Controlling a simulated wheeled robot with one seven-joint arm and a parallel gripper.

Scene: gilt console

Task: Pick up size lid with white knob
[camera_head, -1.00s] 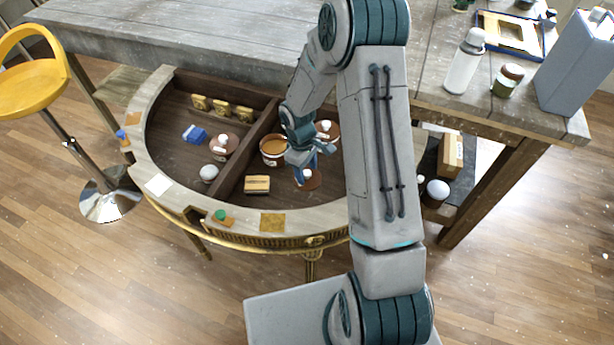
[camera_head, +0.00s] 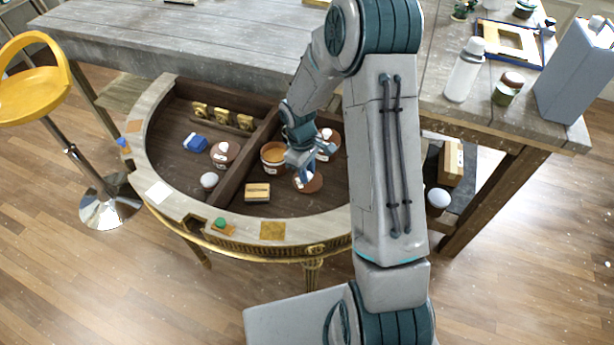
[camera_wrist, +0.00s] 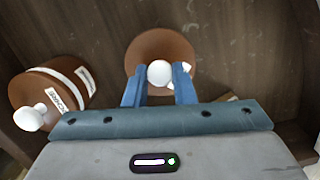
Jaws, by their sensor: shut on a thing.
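The lid (camera_head: 313,185) is a round brown disc with a white knob (camera_wrist: 159,72). It is in the right compartment of the half-round console, near the front. My gripper (camera_head: 306,173) is over it, pointing down. In the wrist view, the two blue fingers of my gripper (camera_wrist: 158,78) stand on either side of the white knob, shut on it. A white label shows partly behind the right finger. The brown lid disc (camera_wrist: 160,46) spreads out beyond the fingertips. I cannot tell whether the lid touches the compartment floor.
A brown pot (camera_head: 273,157) stands left of my gripper, with a small box (camera_head: 257,192) in front. Another white-knobbed brown piece (camera_head: 327,137) is close behind. A divider (camera_head: 240,168) separates the left compartment, which holds another brown lid (camera_head: 224,155), a white ball and a blue block.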

